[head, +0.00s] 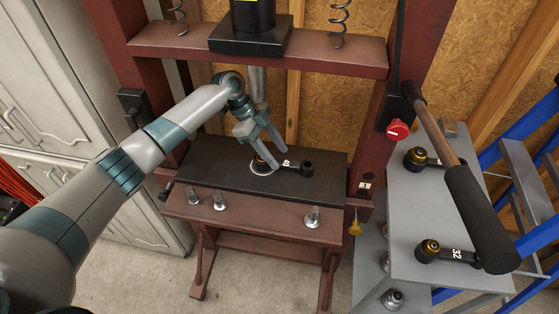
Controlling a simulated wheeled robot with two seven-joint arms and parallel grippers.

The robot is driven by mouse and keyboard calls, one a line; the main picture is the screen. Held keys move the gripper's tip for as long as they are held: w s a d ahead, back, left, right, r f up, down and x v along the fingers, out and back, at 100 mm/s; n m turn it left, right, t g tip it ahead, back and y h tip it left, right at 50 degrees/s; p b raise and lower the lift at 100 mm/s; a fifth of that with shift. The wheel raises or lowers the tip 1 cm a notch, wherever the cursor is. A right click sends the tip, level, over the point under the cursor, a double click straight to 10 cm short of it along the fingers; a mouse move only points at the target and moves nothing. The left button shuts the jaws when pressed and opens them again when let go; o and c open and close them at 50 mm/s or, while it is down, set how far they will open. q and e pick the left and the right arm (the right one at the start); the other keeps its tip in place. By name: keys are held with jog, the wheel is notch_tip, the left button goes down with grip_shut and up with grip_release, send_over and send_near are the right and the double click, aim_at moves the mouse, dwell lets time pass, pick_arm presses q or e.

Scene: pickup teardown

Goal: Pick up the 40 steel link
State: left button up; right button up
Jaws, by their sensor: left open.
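A dark link (299,167) lies flat on the black press plate. Its small white marking is too small to read surely. A round part with a pale ring sits at the link's left end, and the right end has a dark round eye. My left gripper (278,155) is open, pointing down just above the link's left half. One finger is close to the round part; I cannot tell whether it touches. My right gripper is not in view.
The black plate (222,173) rests on the red press frame (240,205), with several silver pins on its front beam. The press ram hangs behind my gripper. A grey side table (405,205) holds a link marked 32 (457,254) and another link (415,157). A black-gripped lever (480,215) crosses above it.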

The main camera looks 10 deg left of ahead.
aim_at(284, 165)
pick_arm(q)
jog(key=shift+p+x, duration=0.45)
jog(key=shift+x, duration=1.05)
grip_shut()
dwell(0.4)
jog(key=shift+r, duration=0.1)
